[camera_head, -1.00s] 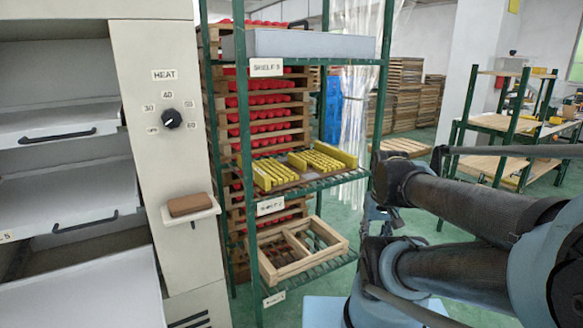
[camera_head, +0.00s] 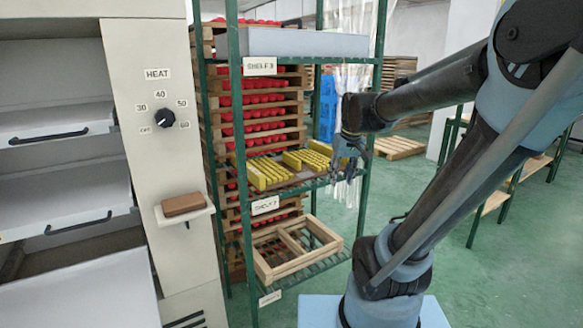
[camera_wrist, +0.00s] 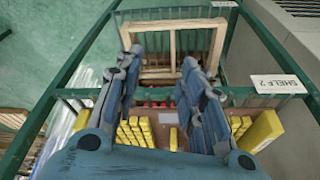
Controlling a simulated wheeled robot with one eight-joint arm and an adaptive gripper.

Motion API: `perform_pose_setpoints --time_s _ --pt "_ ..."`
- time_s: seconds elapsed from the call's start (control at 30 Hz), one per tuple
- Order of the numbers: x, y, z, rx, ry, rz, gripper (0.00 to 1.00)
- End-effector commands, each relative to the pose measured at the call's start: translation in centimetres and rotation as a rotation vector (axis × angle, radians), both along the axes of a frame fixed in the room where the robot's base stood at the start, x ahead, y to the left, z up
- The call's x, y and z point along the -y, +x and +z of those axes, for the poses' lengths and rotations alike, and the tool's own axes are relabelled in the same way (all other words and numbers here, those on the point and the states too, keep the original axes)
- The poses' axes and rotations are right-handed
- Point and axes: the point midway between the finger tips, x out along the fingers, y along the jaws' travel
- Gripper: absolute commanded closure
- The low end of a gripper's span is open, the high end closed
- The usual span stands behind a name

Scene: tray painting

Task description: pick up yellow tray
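The yellow tray (camera_head: 268,173) is a brown base with two sets of yellow ribbed pieces, lying on the middle shelf of the green rack, labelled SHELF 2. It also shows in the wrist view (camera_wrist: 172,137), partly hidden behind my fingers. My gripper (camera_head: 348,155) is at the right front of that shelf, close to the tray's right end and apparently apart from it. In the wrist view my gripper (camera_wrist: 160,65) has its fingers spread wide with nothing between them.
A wooden frame (camera_head: 262,268) lies on the rack's bottom shelf. A grey tray (camera_head: 300,43) is on the top shelf. Green rack posts (camera_head: 363,200) stand beside my gripper. A heater cabinet (camera_head: 160,60) with a brown block (camera_head: 183,204) stands left.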

Motion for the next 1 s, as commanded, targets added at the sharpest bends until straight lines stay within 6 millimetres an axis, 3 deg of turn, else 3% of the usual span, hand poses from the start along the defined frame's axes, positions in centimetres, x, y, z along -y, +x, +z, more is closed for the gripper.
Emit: perform_pose_setpoints --time_s 0.3,0.6,0.8,1.0 --pt "-6.3 10.2 3.1 0.046 0.016 0.144 0.63" --pt "-12.7 18.2 3.9 0.086 0.032 0.259 0.63" --pt "-14.9 20.5 3.8 0.098 0.037 0.296 0.63" --pt "-15.6 21.4 2.8 0.101 0.037 0.303 0.63"
